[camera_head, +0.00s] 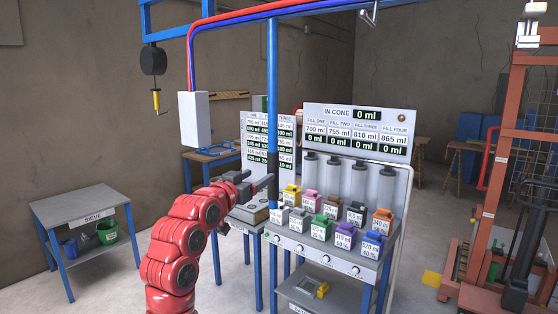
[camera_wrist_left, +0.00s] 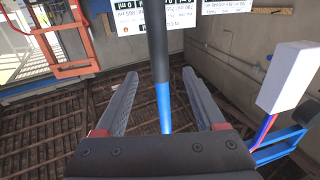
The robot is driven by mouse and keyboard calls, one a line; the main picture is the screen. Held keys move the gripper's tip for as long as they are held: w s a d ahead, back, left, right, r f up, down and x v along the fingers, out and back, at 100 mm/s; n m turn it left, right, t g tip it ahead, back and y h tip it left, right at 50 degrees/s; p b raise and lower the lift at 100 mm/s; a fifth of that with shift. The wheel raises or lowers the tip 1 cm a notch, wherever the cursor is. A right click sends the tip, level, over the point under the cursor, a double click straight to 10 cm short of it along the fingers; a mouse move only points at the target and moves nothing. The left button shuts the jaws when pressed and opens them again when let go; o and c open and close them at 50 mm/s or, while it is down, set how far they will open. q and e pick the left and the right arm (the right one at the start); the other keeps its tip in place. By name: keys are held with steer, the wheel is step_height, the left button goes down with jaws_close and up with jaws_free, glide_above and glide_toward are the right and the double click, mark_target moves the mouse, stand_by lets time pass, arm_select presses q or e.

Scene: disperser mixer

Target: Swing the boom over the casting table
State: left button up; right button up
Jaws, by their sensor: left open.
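The boom is a blue overhead beam (camera_head: 240,14) with red and blue hoses along it. A vertical blue pole (camera_head: 271,80) hangs from it, with a dark lower part (camera_head: 273,165). My left gripper (camera_head: 262,186) is open beside this dark part. In the left wrist view the pole (camera_wrist_left: 164,105) shows between the two spread fingers (camera_wrist_left: 160,100). I cannot tell whether it is within their reach, and no finger visibly touches it. I cannot single out the casting table. My right gripper is out of view.
A dispenser rack (camera_head: 330,255) with colored bins and a readout board (camera_head: 358,128) stands right behind the pole. A grey box (camera_head: 194,118) and a hanging black reel (camera_head: 153,61) are at left. A sieve table (camera_head: 80,205) stands far left; an orange frame (camera_head: 500,140) stands right.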

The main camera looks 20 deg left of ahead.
mark_target(278, 164)
arm_select(q)
steer(key=w+p, duration=0.1)
steer(key=w, duration=0.2)
steer(key=w+d+p, duration=0.1)
steer(key=w+p, duration=0.1)
steer(key=w, duration=0.2)
steer(key=w+p, duration=0.1)
steer(key=w, duration=0.3)
steer(key=shift+d+r, duration=0.1)
steer(key=shift+d, duration=0.3)
steer(key=shift+w+d+p, duration=0.1)
steer(key=shift+w+p, duration=0.25)
steer(key=shift+w, duration=0.35)
jaws_close()
